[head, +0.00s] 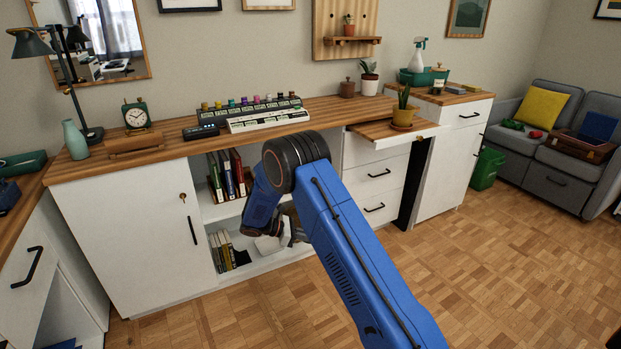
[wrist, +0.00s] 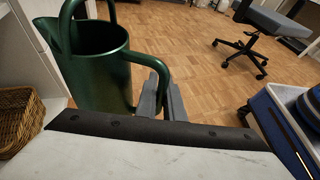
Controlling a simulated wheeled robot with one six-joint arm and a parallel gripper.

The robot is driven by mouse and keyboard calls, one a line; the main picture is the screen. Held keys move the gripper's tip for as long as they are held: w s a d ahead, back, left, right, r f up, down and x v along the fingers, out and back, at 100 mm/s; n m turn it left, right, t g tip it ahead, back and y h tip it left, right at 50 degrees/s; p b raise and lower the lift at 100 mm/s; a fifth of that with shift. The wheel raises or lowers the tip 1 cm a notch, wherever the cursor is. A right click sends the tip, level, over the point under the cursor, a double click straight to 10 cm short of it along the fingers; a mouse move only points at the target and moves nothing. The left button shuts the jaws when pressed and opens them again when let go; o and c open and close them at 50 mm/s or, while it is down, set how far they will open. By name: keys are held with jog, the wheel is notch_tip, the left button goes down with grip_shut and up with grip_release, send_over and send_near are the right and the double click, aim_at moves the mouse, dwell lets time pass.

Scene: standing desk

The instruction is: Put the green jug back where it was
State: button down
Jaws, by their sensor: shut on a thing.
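The green jug (wrist: 98,68) fills the left part of the wrist view, with its open rim up and its handle toward the fingers. My gripper (wrist: 160,98) is shut on the jug's handle. In the head view my blue arm reaches down in front of the open shelves, and the jug is hidden there. Whether the jug's base touches anything is hidden.
The open shelves (head: 225,208) hold books (head: 230,175). A potted cactus (head: 402,115) stands on a pulled-out board. A wicker basket (wrist: 18,120) is beside the jug.

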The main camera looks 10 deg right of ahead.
jog(key=w+a+r+n+t, duration=0.2)
jog(key=w+r+n+t, duration=0.1)
jog(key=w+r, duration=0.2)
jog(key=w+a+r+n+t+y, duration=0.1)
jog(key=w+a+r+n+t, duration=0.2)
jog(key=w+r, duration=0.3)
jog(key=shift+w+a+t, duration=0.25)
jog(key=shift+w+t, duration=0.45)
jog(key=shift+w, duration=0.5)
